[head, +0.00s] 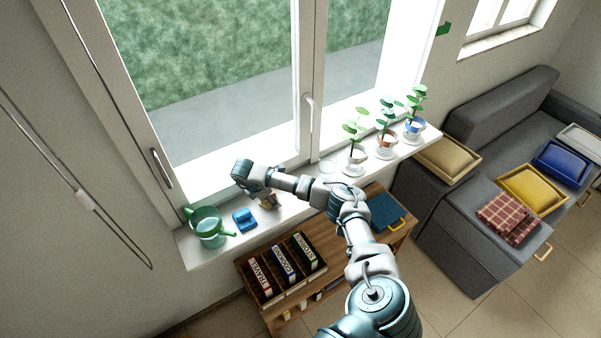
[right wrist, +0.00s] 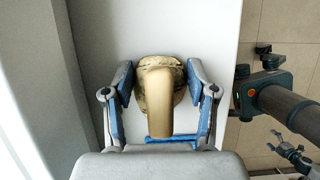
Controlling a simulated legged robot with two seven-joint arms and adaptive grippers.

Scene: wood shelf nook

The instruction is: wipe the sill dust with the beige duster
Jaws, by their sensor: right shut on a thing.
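The beige duster (right wrist: 158,100) is between the fingers of my right gripper (right wrist: 158,76), which is shut on it. In the head view my right gripper (head: 262,193) points down at the window sill (head: 290,208), and a small part of the duster (head: 270,202) shows beside it. The duster is at or just above the sill; I cannot tell if it touches. I cannot make out dust on the white sill, and the arm hides part of it.
A green watering can (head: 207,228) and a blue item (head: 244,219) stand on the sill left of the duster. Several potted plants, including one nearest (head: 355,160), stand to the right. Below is a wooden shelf (head: 345,228) with a book box (head: 285,268).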

